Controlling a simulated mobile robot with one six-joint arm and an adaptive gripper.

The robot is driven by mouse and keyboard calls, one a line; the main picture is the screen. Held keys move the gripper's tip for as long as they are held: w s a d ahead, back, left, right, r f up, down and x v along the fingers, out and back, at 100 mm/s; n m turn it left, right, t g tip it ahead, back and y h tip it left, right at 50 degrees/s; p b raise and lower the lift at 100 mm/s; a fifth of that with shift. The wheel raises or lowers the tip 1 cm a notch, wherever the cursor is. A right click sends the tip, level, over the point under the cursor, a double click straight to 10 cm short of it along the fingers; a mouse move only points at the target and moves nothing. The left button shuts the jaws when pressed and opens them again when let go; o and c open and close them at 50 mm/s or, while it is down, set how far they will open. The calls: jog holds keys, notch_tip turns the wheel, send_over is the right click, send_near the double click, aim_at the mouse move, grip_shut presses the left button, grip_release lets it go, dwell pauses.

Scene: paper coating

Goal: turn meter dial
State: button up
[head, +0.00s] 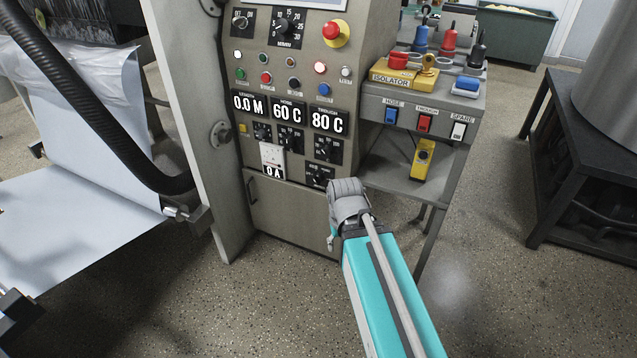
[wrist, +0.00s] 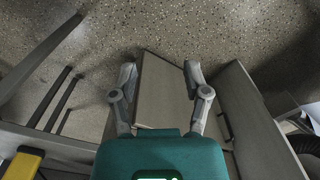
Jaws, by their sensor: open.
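The grey control panel (head: 228,155) has a white meter (head: 271,157) reading 0 A low on its face. A black dial (head: 319,176) sits to the meter's right, near the panel's lower edge. My gripper (head: 345,192) is just right of and below this dial in the head view, close to the panel's corner. I cannot tell whether it touches anything. In the wrist view my gripper (wrist: 160,73) has its two fingers spread, with nothing held between them. The dial is not visible in the wrist view.
Displays read 0.0 M, 60 C and 80 C, with several knobs (head: 291,141) below. A grey side shelf (head: 386,172) with rocker switches and a yellow isolator (head: 403,74) adjoins on the right. White sheet (head: 70,220) and a black hose (head: 100,105) are left. Floor lies open in front.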

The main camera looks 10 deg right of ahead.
jog(key=shift+o, duration=0.9)
jog(key=shift+f, duration=0.15)
jog(key=n+t+h+b, duration=1.3)
jog(key=n+b, duration=0.8)
jog(key=n, duration=0.8)
send_near(316, 183)
jog(key=s+t+y, duration=0.2)
jog(key=s, duration=0.2)
jog(key=shift+w+a, duration=0.15)
jog(key=shift+a, duration=0.25)
jog(key=x, duration=1.3)
jog(key=shift+w+d+f, duration=0.15)
jog(key=shift+w+d, duration=0.05)
jog(key=shift+w, duration=0.15)
